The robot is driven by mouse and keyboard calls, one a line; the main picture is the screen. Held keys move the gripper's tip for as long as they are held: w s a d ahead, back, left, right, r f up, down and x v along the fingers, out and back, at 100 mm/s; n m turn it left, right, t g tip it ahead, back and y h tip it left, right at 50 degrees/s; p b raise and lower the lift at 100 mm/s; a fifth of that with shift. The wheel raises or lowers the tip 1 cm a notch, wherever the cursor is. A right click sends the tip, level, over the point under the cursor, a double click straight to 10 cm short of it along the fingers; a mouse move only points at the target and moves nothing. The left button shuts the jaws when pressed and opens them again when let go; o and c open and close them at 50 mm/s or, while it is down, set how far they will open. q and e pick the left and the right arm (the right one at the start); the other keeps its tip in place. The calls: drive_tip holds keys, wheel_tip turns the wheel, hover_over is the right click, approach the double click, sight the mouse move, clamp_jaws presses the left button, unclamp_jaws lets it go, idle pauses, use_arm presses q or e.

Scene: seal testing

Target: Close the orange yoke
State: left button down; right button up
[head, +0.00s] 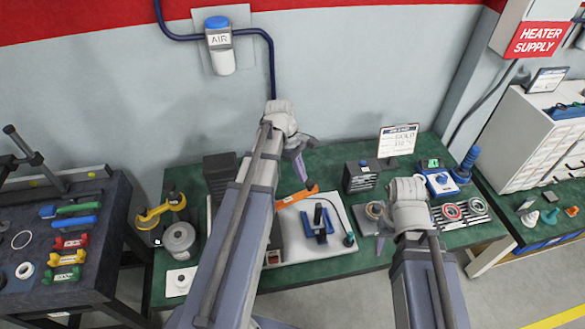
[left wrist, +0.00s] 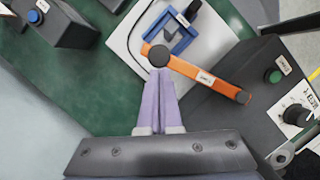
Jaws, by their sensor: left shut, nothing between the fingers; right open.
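The orange yoke (head: 297,197) is a flat bar at the back left of the white tray (head: 338,243). In the left wrist view the orange yoke (left wrist: 224,87) slants from the tray to over a dark box, with a white label and a black round knob (left wrist: 158,56) at its tray end. My left gripper (head: 303,178) is shut and empty above the yoke. In the left wrist view its fingertips (left wrist: 160,72) are right beside the knob; I cannot tell whether they touch. My right gripper (head: 381,238) is open at the tray's right, partly hidden by its own wrist.
A blue fixture (head: 318,228) stands in the tray. A dark box with a green button (left wrist: 274,76) lies by the yoke's far end. Another dark box (head: 360,177) and a sign (head: 398,141) stand behind right. A yellow fixture (head: 160,208) is at left.

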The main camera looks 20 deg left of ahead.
use_arm(q)
drive_tip(key=shift+s+d, duration=0.6)
drive_tip(key=shift+d, duration=0.3)
drive_tip(key=shift+s+d, duration=0.55)
drive_tip(key=shift+d, duration=0.3)
drive_tip(key=w+a+r+p, duration=0.3)
drive_tip(key=a+r+p, duration=0.3)
drive_tip(key=r+p, duration=0.4)
drive_tip(key=shift+a, duration=0.15)
use_arm(e)
wheel_tip(320, 180, up, 10)
drive_tip(key=a, duration=0.1)
use_arm(q)
drive_tip(key=shift+w, duration=0.1)
